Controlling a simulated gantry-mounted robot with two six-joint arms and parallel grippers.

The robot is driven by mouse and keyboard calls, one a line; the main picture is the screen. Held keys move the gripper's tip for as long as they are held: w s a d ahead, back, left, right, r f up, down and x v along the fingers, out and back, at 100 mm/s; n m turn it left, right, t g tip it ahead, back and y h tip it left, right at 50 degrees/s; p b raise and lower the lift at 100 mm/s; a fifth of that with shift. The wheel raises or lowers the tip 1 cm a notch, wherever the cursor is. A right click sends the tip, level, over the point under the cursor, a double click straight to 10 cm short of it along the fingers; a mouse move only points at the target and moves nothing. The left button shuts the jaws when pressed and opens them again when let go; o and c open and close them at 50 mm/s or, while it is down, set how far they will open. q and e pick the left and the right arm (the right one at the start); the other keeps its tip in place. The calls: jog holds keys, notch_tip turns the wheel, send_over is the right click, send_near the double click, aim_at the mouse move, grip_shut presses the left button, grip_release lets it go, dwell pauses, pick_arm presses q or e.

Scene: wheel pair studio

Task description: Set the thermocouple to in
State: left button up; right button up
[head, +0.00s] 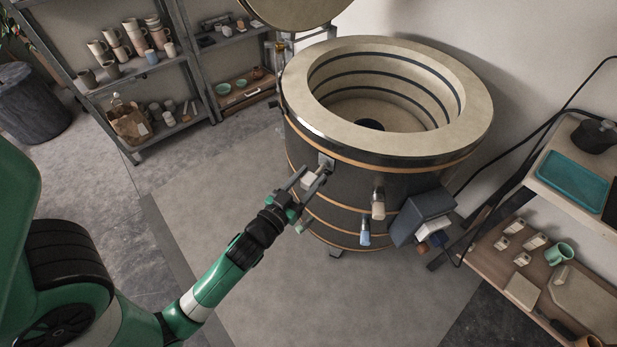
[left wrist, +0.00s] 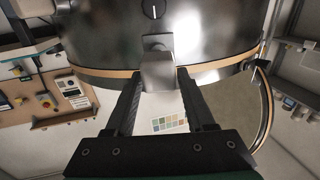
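The thermocouple appears to be the pale grey block (head: 310,180) standing out from a small bracket on the kiln's front wall; no label confirms this. The round kiln (head: 400,185) has an open, empty-looking chamber. My left gripper (head: 306,184) is at this block, one finger on each side. In the left wrist view the block (left wrist: 158,70) lies between the fingertips of my left gripper (left wrist: 160,72), with narrow gaps seeming to show beside it. The gripper looks open; contact is hard to tell. A round dial with a pale mark (left wrist: 154,9) is above the block. My right gripper is not in view.
Two other pale-handled fittings (head: 378,204) (head: 365,231) stick out of the kiln wall. A dark control box (head: 421,217) hangs at its right. The lid (head: 297,8) is raised behind. Shelves (head: 150,85) stand back left, a workbench (head: 545,250) right. The floor (head: 240,230) before the kiln is clear.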

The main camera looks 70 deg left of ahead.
pick_arm(q)
grip_shut()
dwell(1.1)
